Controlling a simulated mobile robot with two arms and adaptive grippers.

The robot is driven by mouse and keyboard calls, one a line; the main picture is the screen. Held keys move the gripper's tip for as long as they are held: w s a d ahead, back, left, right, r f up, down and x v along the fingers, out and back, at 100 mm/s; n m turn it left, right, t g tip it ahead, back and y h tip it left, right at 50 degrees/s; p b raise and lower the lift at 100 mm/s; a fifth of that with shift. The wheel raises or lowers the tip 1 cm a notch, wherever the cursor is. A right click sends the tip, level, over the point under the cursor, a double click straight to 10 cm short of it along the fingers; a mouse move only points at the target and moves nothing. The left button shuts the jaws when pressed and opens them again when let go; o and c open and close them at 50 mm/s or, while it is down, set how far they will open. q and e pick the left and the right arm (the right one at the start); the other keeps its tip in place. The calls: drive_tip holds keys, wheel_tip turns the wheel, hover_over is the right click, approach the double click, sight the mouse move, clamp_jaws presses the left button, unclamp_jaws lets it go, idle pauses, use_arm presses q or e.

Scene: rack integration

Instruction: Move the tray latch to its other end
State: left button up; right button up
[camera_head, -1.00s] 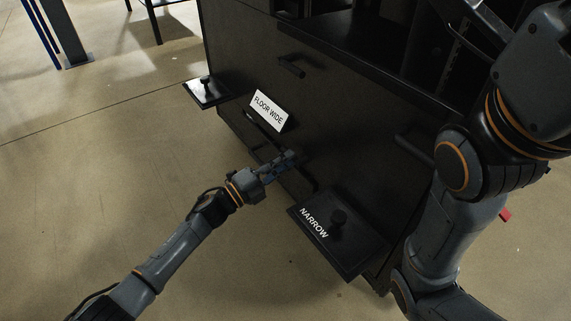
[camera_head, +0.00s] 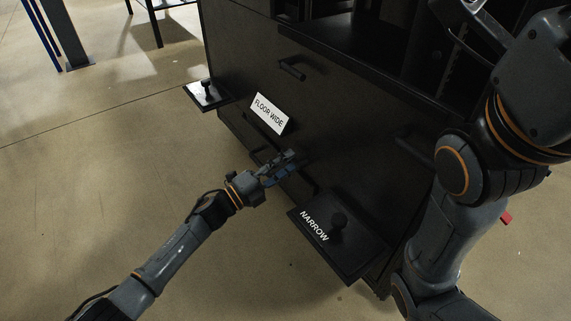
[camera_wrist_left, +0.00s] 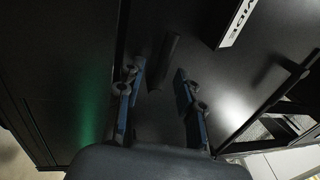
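A dark cabinet (camera_head: 345,125) carries a white "FLOOR WIDE" sign (camera_head: 269,113) on its front. Two small plates with upright knobs stick out low on it: one at the left (camera_head: 206,94), one marked "NARROW" (camera_head: 345,250) at the right. My left gripper (camera_head: 292,164) is at the cabinet front, below the sign and between the plates. In the left wrist view its blue-padded fingers (camera_wrist_left: 158,92) are apart. A short dark bar (camera_wrist_left: 165,62) lies ahead between them, not gripped. I cannot tell whether this bar is the tray latch. My right gripper is not clearly seen.
Dark handles show on the cabinet front, one above the sign (camera_head: 292,69). My right arm fills the right side of the head view. The concrete floor (camera_head: 110,160) at the left is clear. A small red thing (camera_head: 506,218) shows behind my right arm.

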use_arm(q)
drive_tip(key=v, duration=1.2)
idle(0.3)
